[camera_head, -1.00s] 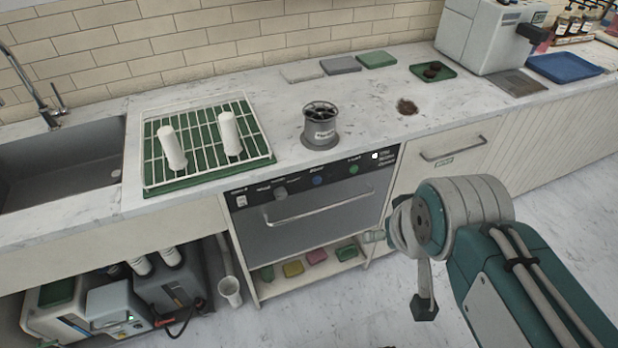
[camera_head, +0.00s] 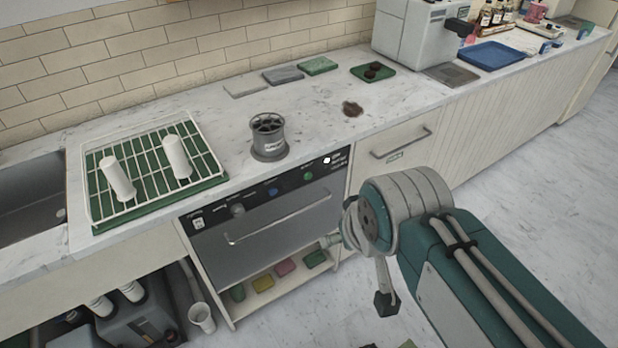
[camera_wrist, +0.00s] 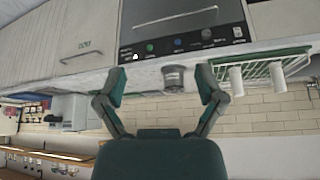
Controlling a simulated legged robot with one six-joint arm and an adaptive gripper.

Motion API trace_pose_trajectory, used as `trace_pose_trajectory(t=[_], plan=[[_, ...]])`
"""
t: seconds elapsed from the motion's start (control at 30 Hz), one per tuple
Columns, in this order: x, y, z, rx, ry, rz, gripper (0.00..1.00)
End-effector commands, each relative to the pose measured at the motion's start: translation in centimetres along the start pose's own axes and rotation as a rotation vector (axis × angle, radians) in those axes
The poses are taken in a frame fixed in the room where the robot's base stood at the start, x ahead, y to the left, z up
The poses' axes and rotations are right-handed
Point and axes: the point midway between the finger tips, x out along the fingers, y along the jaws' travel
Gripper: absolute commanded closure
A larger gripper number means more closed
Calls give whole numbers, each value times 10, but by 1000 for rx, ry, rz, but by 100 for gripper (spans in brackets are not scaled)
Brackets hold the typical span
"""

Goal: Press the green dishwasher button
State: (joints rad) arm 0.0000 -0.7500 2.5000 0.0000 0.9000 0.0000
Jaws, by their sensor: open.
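The green button (camera_head: 307,175) is on the dark control strip at the top of the dishwasher (camera_head: 290,222), right of a blue button (camera_head: 273,190) and a grey knob (camera_head: 237,210). The wrist view is upside down; there the green button (camera_wrist: 150,47) shows beyond the fingers, left of the blue button (camera_wrist: 178,42). My gripper (camera_wrist: 162,82) is open and empty, its two fingers spread, apart from the panel. In the head view my arm stands right of the dishwasher, and the fingers are mostly hidden behind it.
A grey round container (camera_head: 268,140) stands on the counter above the panel. A white rack (camera_head: 200,150) with two white cylinders is left of it. The dishwasher handle (camera_head: 275,222) sticks out below the buttons. The floor (camera_head: 500,215) at right is clear.

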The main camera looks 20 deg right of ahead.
Motion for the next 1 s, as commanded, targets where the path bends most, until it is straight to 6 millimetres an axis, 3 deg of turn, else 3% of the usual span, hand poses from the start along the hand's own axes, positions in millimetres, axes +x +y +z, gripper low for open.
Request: trace_pose_trajectory(t=[0.03, 0.17, 0.2, 1.0], plan=[[0, 0, 0, 0, 0, 0, 35], [0, 0, 0, 0, 0, 0, 93], [0, 0, 0, 0, 0, 0, 100], [0, 0, 0, 0, 0, 0, 100]])
